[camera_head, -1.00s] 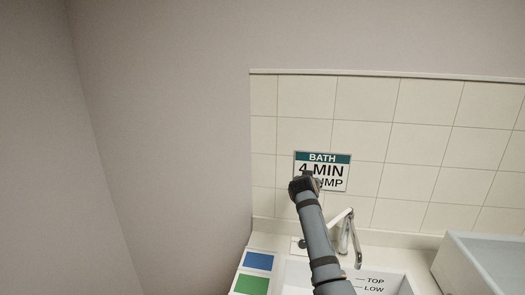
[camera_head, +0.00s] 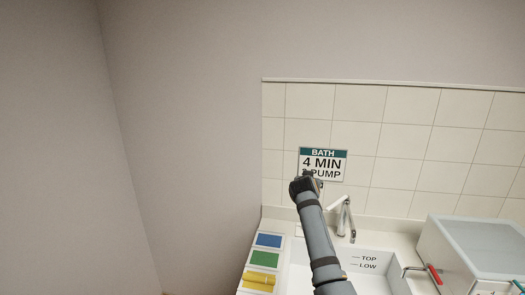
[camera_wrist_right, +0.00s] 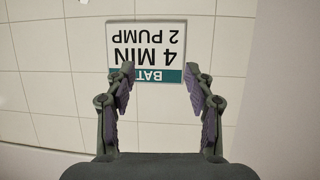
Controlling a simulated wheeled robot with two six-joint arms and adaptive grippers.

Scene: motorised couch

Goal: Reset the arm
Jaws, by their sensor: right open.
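My right arm rises from the bottom middle of the head view. Its gripper (camera_head: 308,184) is in front of the tiled wall and covers the lower edge of the "BATH 4 MIN 2 PUMP" sign (camera_head: 322,162). In the right wrist view the gripper (camera_wrist_right: 158,85) is open, with its fingers apart and nothing between them. The sign (camera_wrist_right: 146,48) shows upside down beyond the fingertips there. My left gripper is in neither view.
Below are a white basin marked TOP and LOW (camera_head: 352,262), a chrome tap (camera_head: 343,215), and a blue card (camera_head: 269,240), green card (camera_head: 265,259) and yellow item (camera_head: 259,279). A pale box (camera_head: 470,245) and a red-handled item (camera_head: 434,274) are at right.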

